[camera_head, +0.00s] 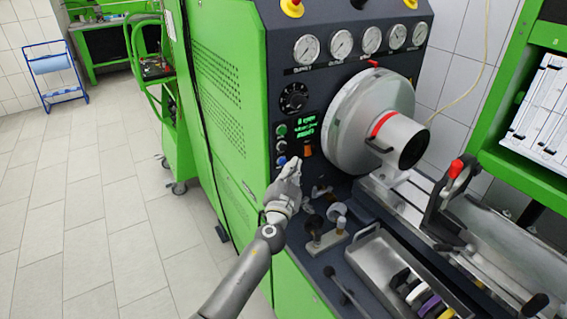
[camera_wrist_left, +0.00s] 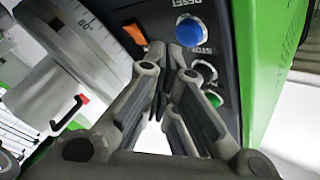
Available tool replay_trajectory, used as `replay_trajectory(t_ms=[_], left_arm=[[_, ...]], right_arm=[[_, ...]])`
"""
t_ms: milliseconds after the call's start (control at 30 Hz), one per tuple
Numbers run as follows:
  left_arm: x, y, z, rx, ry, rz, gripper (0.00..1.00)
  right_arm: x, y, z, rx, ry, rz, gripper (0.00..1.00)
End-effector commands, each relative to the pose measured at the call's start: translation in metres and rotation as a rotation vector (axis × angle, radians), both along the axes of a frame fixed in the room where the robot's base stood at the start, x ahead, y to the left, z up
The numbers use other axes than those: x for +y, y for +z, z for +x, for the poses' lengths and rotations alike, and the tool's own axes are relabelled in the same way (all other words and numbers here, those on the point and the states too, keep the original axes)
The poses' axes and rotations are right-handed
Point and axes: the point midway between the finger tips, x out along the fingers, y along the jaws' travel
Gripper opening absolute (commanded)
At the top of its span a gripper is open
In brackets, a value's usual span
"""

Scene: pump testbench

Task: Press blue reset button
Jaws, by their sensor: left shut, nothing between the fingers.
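The blue reset button (camera_head: 281,160) is the lowest of a column of buttons on the dark front panel, left of the large disc. In the left wrist view the blue button (camera_wrist_left: 189,32) shows whole under an upside-down RESET label, just beyond my fingertips. My left gripper (camera_head: 294,165) is shut and empty, in front of the panel just right of and below the blue button. In the wrist view its fingertips (camera_wrist_left: 168,68) point toward the panel; whether they touch it cannot be told. My right gripper is not in view.
Above the blue button are the stop button (camera_wrist_left: 205,71) and a green button (camera_head: 281,130). An orange switch (camera_head: 308,150) sits to the right. A large metal disc (camera_head: 350,120) juts out farther right. Valves (camera_head: 325,235) and a metal tray (camera_head: 365,250) lie below.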

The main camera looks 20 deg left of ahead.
Motion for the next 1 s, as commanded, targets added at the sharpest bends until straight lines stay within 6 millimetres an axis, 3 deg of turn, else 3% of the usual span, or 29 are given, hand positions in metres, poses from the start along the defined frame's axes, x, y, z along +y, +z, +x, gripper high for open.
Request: replay_trajectory(t_ms=[1000], left_arm=[[0.0066, -0.0007, 0.005, 0.0, 0.0, 0.0, 0.0]], right_arm=[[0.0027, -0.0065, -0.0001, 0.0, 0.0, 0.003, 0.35]])
